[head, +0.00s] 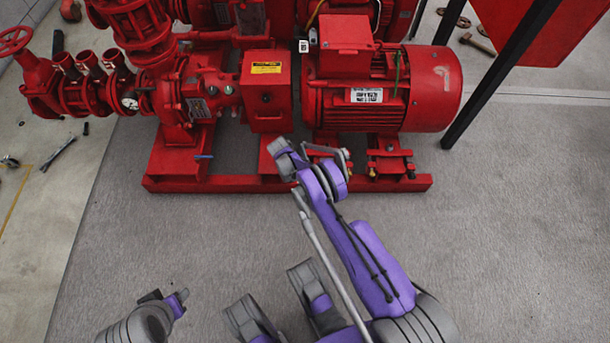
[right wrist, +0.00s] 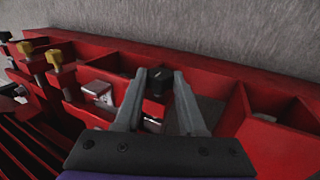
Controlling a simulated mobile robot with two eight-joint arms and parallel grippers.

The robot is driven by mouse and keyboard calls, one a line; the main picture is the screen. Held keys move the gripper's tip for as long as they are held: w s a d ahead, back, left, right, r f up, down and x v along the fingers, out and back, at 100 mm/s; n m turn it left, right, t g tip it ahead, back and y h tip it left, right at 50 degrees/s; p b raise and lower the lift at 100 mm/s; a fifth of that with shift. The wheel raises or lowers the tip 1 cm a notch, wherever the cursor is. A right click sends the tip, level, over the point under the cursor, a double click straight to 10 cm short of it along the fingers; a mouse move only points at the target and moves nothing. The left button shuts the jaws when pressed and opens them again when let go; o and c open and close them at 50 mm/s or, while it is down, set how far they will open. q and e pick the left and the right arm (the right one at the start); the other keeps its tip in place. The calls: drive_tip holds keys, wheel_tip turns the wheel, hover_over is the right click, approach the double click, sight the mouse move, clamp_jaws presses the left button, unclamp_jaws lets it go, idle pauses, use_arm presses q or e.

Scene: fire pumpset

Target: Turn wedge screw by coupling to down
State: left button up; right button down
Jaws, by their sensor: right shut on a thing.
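In the right wrist view, my right gripper (right wrist: 160,78) is shut on a small black-headed screw (right wrist: 158,84) at the red base frame. The grey fingers stand on either side of its head. In the head view my right arm reaches to the frame below the gap between the coupling's red guard box (head: 265,95) and the red motor (head: 385,95). The fingertips cannot be made out there. The coupling itself is hidden. My left gripper (head: 172,298) is low at the left, away from the pumpset; its jaws are unclear.
The red base rail (head: 230,184) runs across the front of the pumpset. In the right wrist view, several yellow-headed screws (right wrist: 55,58) stand along the frame. A black post (head: 500,75) stands right of the motor. The grey carpet (head: 510,210) in front is clear.

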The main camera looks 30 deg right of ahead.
drive_tip(key=shift+c, duration=2.4)
unclamp_jaws()
drive_tip(key=p+v, duration=0.2)
drive_tip(key=v, duration=0.8)
drive_tip(key=shift+a+r, duration=0.15)
drive_tip(key=shift+r, duration=0.2)
drive_tip(key=shift+w, duration=0.1)
